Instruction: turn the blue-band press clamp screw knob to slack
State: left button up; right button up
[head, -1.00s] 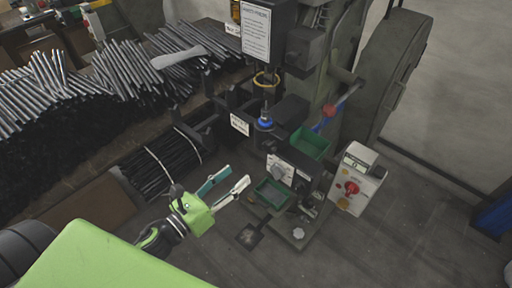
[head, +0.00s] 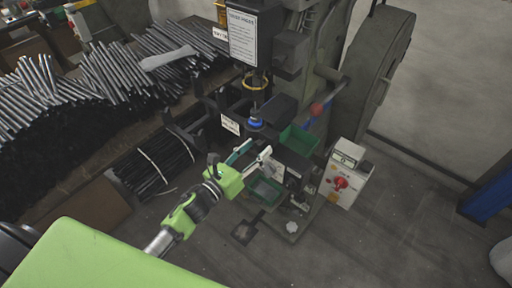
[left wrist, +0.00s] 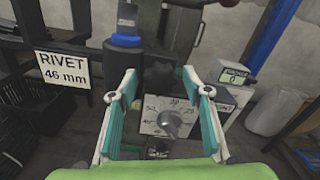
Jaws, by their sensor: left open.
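The press (head: 300,50) stands at the centre of the head view, with a blue band (head: 255,122) around its lower tool. The band also shows in the left wrist view (left wrist: 126,40). Low on its front is a pale dial plate (left wrist: 150,118) with a grey knob (left wrist: 172,123) at its middle, lying between and beyond my fingers. Its markings are only partly readable, so I cannot tell the exact setting. My left gripper (head: 253,151) is open and empty, in front of the plate, apparently not touching the knob. In the head view it partly covers the plate. My right gripper is not in view.
Green trays (head: 298,139) and (head: 266,191) sit beside the plate. A pale control box (head: 345,178) with a red knob stands to the right. Steel bars lie at the left.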

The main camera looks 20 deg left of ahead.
pick_arm(q)
jog(key=shift+w+d, duration=0.1)
jog(key=shift+w, duration=0.1)
jog(key=c, duration=1.1)
